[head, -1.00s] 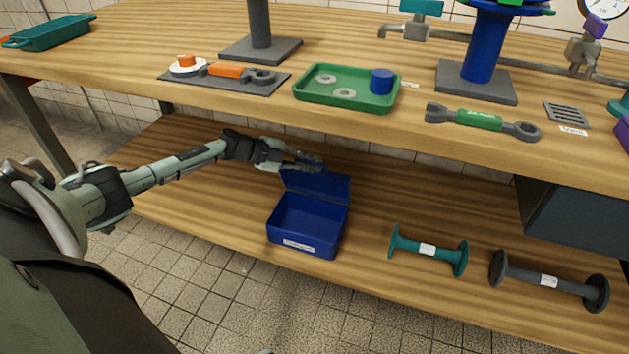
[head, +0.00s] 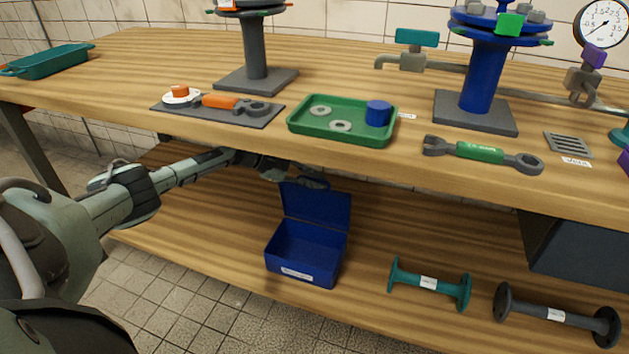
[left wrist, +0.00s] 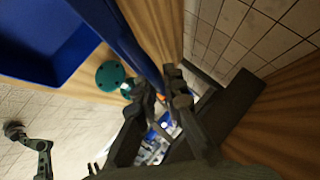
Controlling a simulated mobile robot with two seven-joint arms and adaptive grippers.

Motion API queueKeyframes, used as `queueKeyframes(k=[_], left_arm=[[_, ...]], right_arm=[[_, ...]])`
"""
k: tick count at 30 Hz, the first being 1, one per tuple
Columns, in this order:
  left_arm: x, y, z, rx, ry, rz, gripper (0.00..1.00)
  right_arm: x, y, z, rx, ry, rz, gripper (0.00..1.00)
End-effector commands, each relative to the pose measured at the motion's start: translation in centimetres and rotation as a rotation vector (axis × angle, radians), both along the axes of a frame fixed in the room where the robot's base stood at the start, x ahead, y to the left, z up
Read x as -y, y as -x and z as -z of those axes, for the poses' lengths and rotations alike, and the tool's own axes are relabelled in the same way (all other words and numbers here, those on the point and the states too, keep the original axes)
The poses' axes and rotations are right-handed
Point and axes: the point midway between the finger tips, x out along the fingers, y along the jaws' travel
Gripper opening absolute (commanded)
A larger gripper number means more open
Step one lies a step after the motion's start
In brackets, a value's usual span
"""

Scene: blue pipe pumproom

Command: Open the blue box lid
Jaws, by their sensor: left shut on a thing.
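The blue box (head: 290,268) stands on the lower shelf with its inside open to view and looking empty. Its lid (head: 322,209) is raised at the back of the box, with its broad inner face showing. My left gripper (head: 312,183) is at the lid's top edge, partly hidden by the upper shelf and the lid. In the left wrist view, the box (left wrist: 45,45) is at upper left and the lid (left wrist: 128,42) runs as a slanted blue panel to my fingers (left wrist: 160,88), which are shut on its edge. My right gripper is out of view.
The tabletop (head: 200,60) overhangs my left arm closely. A teal spool (head: 430,284) and a dark grey spool (head: 555,314) lie right of the box. A green tray (head: 345,121) and a wrench (head: 482,152) rest above. The lower shelf left of the box is clear.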

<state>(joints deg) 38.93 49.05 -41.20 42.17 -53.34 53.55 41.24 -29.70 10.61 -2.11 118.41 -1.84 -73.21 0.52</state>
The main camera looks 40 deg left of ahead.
Motion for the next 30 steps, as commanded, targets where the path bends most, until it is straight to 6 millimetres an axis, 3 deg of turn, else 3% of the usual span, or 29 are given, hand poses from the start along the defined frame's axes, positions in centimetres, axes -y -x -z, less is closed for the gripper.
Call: queueKeyframes(k=[3,4,9,20,30], left_arm=[[0.0,-0.1,-0.1,0.002,0.001,0.000,0.00],[0.0,-0.1,-0.1,0.002,0.001,0.000,0.11],[0.1,0.0,-0.1,0.001,0.001,0.000,0.31],[-0.2,0.3,-0.2,0.001,-0.001,0.001,0.31],[-3.2,3.6,-3.1,-0.001,-0.002,0.000,0.31]], right_arm=[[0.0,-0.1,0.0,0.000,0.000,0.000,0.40],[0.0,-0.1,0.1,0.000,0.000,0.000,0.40],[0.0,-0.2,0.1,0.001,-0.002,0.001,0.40],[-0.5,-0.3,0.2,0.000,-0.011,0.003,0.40],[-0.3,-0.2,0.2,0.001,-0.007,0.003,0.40]])
